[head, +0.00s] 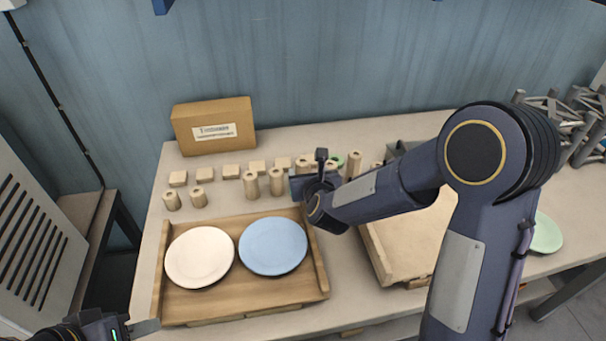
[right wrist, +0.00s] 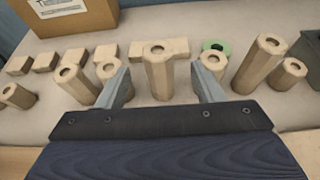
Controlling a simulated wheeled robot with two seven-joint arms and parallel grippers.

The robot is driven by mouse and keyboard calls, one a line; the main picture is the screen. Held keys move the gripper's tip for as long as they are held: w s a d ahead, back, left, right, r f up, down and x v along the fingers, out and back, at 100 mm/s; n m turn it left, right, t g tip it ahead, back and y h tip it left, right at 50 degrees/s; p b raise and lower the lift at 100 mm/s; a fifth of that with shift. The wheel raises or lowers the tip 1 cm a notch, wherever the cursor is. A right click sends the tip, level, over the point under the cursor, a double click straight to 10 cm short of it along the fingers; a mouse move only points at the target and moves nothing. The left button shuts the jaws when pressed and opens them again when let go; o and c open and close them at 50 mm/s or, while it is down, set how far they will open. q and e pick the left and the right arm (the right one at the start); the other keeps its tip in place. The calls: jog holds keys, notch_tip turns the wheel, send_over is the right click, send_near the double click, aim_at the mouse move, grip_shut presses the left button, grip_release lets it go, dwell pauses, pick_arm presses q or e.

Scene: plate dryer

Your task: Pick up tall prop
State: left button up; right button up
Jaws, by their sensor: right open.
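Several pale wooden props with holes in their tops stand in rows on the table. In the right wrist view a tall prop (right wrist: 159,72) stands upright between the fingers of my right gripper (right wrist: 161,84), which is open. I cannot tell whether either finger touches it. Another tall prop (right wrist: 258,64) stands to the right, and shorter props stand on both sides. In the head view my right gripper (head: 305,183) is over the props at the back and partly hides them. My left gripper (head: 140,328) is at the bottom left, far from the props; its jaw opening is unclear.
A wooden tray (head: 185,305) holds a cream plate (head: 200,257) and a blue plate (head: 273,246) in front of the props. A cardboard box (head: 213,126) stands at the back. A second board (head: 405,235) and a green plate (head: 546,234) are to the right.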

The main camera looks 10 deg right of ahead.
aim_at(304, 167)
jog(key=x, duration=0.3)
jog(key=shift+w+f+p, duration=0.1)
jog(key=shift+w+p, duration=0.2)
jog(key=shift+a, duration=0.1)
jog(key=c, duration=1.2)
